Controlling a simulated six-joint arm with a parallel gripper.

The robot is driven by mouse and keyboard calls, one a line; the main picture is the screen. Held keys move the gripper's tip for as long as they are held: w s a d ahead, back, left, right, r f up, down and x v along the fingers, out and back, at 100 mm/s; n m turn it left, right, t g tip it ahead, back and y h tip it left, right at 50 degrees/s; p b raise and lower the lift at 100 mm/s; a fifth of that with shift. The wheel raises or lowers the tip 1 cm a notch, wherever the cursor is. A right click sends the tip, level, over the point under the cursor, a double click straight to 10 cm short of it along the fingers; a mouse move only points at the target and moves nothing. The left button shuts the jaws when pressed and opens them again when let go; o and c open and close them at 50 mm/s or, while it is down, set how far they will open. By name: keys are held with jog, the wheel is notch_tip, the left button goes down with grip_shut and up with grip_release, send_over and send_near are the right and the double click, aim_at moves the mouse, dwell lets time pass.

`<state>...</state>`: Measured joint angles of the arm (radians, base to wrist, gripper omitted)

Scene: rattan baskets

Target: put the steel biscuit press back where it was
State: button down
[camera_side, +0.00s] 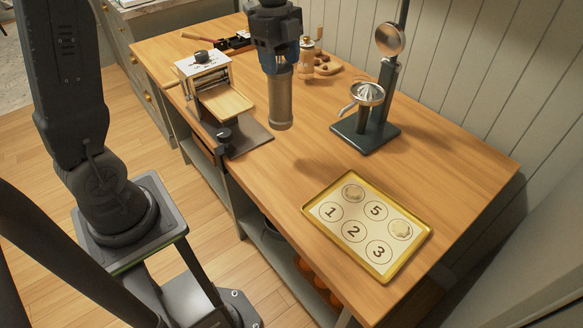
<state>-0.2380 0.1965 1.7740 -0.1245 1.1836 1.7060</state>
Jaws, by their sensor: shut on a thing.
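The steel biscuit press (281,102) is a grey metal cylinder. It hangs upright in my gripper (279,62), whose jaws are shut around its upper part. The press appears to be held above the middle of the wooden table, left of the citrus press. A gold-rimmed tray (318,217) lies at the front right with a sheet of numbered circles. Circles 1, 2, 3 and 5 are bare. A pale dough piece (353,192) lies on the circle at the back left, and another dough piece (400,229) lies on the one at the right.
A citrus press (367,134) with a dark base and tall post stands behind right. A pasta machine (203,69) with a wooden tray is at the left edge. A wooden mill (307,62) and a small board with nuts (327,66) are at the back. The table (264,180) is clear before the tray.

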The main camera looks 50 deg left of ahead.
jog(key=s+a, duration=0.5)
jog(key=s, duration=0.1)
send_over(281, 117)
jog(key=w+d, duration=0.1)
jog(key=d, duration=0.2)
notch_tip(281, 117, down, 8)
jog(key=shift+w+a+f, duration=0.1)
jog(key=shift+f, duration=1.85)
jog(key=shift+c, duration=1.5)
grip_release()
